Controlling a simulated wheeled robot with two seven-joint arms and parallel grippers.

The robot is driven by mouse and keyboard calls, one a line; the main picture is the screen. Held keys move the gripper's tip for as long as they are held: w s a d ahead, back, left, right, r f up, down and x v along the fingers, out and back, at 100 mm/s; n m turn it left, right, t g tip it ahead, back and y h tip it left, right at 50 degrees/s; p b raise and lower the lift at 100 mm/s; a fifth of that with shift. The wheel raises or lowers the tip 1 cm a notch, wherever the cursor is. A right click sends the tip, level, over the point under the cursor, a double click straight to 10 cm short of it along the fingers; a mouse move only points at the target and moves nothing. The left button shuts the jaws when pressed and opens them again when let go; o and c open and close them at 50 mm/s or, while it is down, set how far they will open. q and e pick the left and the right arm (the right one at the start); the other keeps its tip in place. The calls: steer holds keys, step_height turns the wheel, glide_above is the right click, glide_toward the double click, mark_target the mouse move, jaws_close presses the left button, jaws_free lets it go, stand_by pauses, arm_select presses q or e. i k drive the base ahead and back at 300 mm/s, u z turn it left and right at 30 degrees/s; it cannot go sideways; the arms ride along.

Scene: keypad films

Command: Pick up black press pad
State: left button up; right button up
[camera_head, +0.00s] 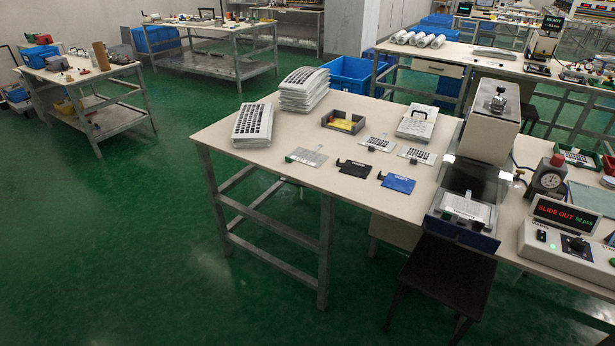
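A flat black press pad (355,168) lies on the near part of the light worktable (226,166), with a small tab at its upper left. A blue pad (398,183) lies just right of it, apart from it. A grey sheet with a small dark tab (308,157) lies to its left. Neither of my grippers shows in the head view, and nothing touches the black pad.
Stacks of white keypad panels (303,88) stand at the table's back left. A dark tray with yellow pieces (344,121) and keypad films (417,155) lie behind the pads. A press machine (490,120) stands at right, beside a control box reading "SLIDE OUT" (566,216). A dark stool (447,270) stands in front. Green floor at left is open.

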mark_target(352, 168)
steer(key=u, duration=1.4)
steer(key=i, duration=2.15)
steer(key=z, duration=1.55)
steer(key=i, duration=1.05)
steer(key=z, duration=1.05)
